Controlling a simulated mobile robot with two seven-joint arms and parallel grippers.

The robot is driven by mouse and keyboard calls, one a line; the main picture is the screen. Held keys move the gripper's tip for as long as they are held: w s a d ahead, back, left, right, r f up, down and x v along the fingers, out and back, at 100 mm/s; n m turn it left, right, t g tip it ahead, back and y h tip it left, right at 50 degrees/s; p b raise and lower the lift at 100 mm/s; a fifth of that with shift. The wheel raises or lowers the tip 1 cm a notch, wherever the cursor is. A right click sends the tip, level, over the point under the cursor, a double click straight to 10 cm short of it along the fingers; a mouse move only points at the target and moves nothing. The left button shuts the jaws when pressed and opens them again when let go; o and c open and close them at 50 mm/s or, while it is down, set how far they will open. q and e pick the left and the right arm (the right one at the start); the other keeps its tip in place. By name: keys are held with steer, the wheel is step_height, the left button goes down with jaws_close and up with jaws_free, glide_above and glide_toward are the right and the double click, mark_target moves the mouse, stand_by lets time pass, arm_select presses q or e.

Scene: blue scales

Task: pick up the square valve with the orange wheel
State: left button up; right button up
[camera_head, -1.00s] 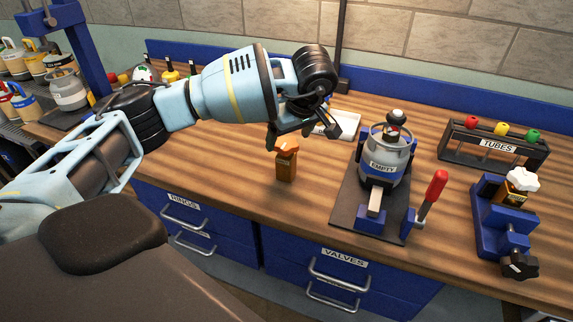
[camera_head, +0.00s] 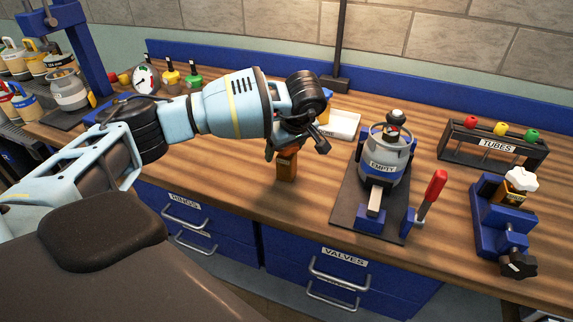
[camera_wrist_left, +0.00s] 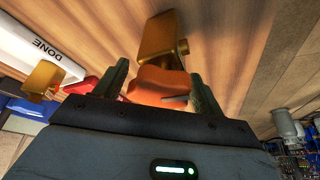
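The square valve (camera_head: 287,170) stands upright on the wooden bench, left of the grey cylinder marked EMPTY. In the left wrist view its brass square body (camera_wrist_left: 158,40) and its orange wheel (camera_wrist_left: 160,86) show. My left gripper (camera_head: 296,149) is over the valve and hides most of the wheel in the head view. In the left wrist view its two fingers (camera_wrist_left: 161,88) are apart, one on each side of the orange wheel. Whether they touch the wheel I cannot tell. My right gripper is not in view.
The EMPTY cylinder (camera_head: 383,160) stands in a clamp fixture right of the valve. A white DONE tray (camera_head: 345,124) lies behind. Another brass valve (camera_wrist_left: 42,80) shows near that tray. A tube rack (camera_head: 493,147) and a blue vise (camera_head: 492,222) are farther right.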

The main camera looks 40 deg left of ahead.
arm_select(q)
steer(key=c, duration=1.4)
jaws_close()
steer(key=shift+r, duration=0.1)
steer(key=shift+w+r, duration=0.1)
steer(key=shift+r, duration=0.3)
step_height(320, 180, up, 3)
steer(key=shift+f, duration=0.1)
steer(key=s+a+r, duration=0.1)
steer(key=s+a, duration=0.3)
steer(key=s, duration=1.1)
steer(key=shift+s+r+b, duration=0.15)
steer(key=shift+s+b, duration=0.15)
steer(key=shift+b, duration=0.05)
